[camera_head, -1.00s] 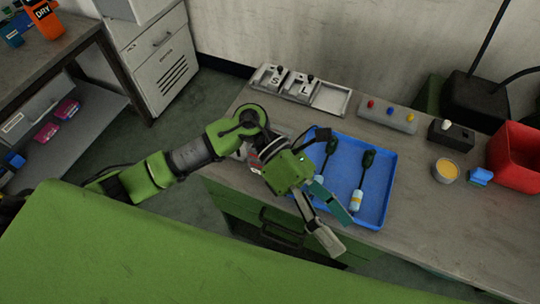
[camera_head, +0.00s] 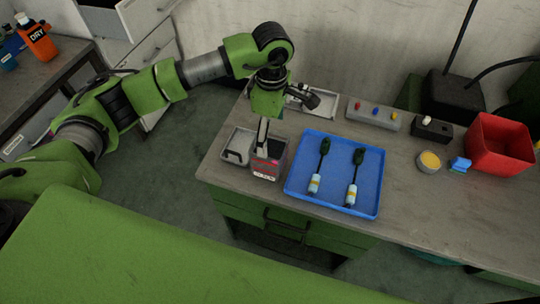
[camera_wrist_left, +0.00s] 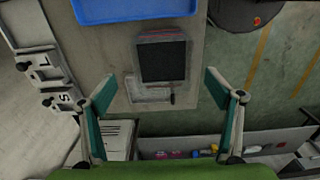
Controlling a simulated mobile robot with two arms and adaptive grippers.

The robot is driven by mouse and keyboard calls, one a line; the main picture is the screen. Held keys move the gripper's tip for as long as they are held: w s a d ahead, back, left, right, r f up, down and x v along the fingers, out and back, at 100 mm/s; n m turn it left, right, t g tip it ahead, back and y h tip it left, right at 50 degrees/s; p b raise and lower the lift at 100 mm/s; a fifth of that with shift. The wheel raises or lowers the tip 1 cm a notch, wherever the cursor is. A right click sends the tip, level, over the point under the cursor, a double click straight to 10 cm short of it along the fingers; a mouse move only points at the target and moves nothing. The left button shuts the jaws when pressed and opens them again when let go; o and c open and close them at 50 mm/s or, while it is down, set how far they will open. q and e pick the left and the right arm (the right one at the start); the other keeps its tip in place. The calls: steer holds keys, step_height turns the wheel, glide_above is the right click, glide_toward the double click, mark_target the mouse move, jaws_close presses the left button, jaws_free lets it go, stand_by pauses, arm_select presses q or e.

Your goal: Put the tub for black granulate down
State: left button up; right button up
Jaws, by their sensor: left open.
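The tub for black granulate (camera_head: 267,170) stands on the bench near its front left corner, with a red and white label on its front. In the left wrist view the tub (camera_wrist_left: 163,62) shows from above, a grey rim around a dark inside. My left gripper (camera_head: 264,150) points down just above the tub in the head view. In the left wrist view the gripper (camera_wrist_left: 161,80) is open, with its fingertips wide apart on both sides of the tub and clear of it. My right gripper is not in view.
A shallow grey tray (camera_head: 236,147) lies left of the tub. A blue tray (camera_head: 335,176) with two dark-handled tools is close on its right. Marked metal trays (camera_head: 318,103) stand behind, partly hidden by my arm. A red bin (camera_head: 500,146) is at the far right.

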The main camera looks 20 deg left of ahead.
mark_target(270, 142)
arm_select(q)
steer(key=f+p, duration=0.1)
steer(key=f, duration=0.1)
steer(key=f+p, duration=0.1)
steer(key=f, duration=0.2)
steer(key=f+p, duration=0.1)
steer(key=f, duration=0.1)
steer(key=shift+s+a+f, duration=0.15)
steer(key=shift+s+f, duration=0.1)
steer(key=shift+f, duration=0.15)
steer(key=shift+f+p, duration=0.3)
steer(key=shift+f, duration=0.15)
steer(key=shift+w, duration=0.1)
steer(key=c, duration=1.8)
